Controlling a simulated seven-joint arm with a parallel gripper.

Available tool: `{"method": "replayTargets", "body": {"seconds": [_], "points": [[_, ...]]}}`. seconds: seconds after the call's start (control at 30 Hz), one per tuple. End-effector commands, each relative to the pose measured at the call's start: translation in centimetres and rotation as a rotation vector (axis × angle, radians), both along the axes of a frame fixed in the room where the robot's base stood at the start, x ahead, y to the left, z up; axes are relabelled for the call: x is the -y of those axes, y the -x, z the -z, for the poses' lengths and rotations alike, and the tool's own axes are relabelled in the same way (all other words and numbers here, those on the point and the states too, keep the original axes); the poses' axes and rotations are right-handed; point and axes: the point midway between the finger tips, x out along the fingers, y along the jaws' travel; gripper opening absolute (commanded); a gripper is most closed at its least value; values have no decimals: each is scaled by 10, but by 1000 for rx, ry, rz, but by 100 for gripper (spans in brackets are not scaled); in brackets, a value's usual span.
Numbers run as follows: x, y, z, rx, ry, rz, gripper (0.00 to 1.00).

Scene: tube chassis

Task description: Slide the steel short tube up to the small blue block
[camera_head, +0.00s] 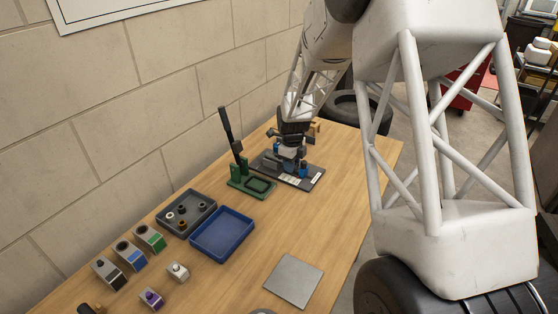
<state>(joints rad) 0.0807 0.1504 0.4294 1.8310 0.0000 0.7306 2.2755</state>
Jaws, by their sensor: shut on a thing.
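My gripper (289,158) is low over the dark base board (268,170) at the far end of the table. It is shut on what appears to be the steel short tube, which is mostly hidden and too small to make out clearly. A small blue block (303,171) stands on the board just right of the gripper. Another blue patch shows at the gripper's left, and I cannot tell whether it is a block or part of the gripper. I cannot tell whether the tube touches the blue block.
A green press with a tall black lever (236,150) stands left of the board. A grey tray (175,226) with several rings, a blue tray (248,236) and several grey blocks (133,256) are nearer. A grey plate (294,280) lies in front. The table's right side is clear.

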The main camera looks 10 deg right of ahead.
Motion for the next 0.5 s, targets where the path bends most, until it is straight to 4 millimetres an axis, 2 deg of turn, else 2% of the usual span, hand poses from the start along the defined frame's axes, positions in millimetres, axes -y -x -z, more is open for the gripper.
{"method": "replayTargets", "body": {"seconds": [0.5], "points": [[4, 4, 0, 0, 0, 0, 7]]}}
